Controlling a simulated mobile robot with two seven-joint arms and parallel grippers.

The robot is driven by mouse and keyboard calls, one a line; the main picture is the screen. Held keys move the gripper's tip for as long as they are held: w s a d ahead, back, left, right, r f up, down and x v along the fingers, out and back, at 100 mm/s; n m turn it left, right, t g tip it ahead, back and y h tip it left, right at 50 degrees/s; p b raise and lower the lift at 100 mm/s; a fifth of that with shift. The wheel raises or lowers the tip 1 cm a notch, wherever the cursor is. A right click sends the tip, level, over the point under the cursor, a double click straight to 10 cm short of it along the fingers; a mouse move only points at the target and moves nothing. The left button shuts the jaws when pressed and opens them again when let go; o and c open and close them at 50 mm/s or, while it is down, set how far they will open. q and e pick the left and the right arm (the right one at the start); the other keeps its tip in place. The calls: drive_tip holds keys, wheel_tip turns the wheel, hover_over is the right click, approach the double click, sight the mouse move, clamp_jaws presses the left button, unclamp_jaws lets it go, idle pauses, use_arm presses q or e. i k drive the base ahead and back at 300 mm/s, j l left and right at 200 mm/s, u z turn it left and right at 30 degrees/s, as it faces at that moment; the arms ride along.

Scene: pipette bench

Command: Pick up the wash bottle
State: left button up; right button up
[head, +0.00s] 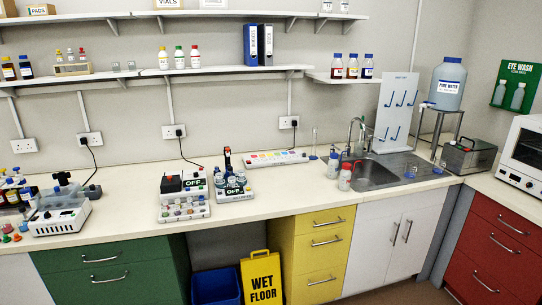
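Two small squeeze-type bottles stand on the counter at the left edge of the sink, and either may be the wash bottle. The nearer is a pale bottle with a red top (345,179). The other, a pale bottle with a blue top (333,165), stands just behind it to the left. Both look upright and close together; I cannot tell if they touch. Neither of my grippers shows in the head view.
The sink (374,175) with its tap lies right of the bottles, below a pegboard (397,100). A power strip (275,158) lies at the counter's back left of them. The counter front (295,190) is clear. A wet floor sign (262,278) stands below.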

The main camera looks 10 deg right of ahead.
sight(344, 175)
drive_tip(key=l, duration=0.7)
drive_tip(key=l+z, duration=0.1)
drive_tip(key=l, duration=0.55)
drive_tip(key=i+l, duration=0.1)
drive_tip(key=l, duration=0.6)
drive_tip(key=l+z, duration=0.1)
drive_tip(key=l, duration=0.55)
drive_tip(key=i+l, duration=0.15)
drive_tip(key=l, duration=1.2)
drive_tip(key=i+l+z, duration=0.1)
drive_tip(key=l, duration=0.55)
drive_tip(key=i+l, duration=0.15)
drive_tip(key=l, duration=0.55)
drive_tip(key=z, duration=0.05)
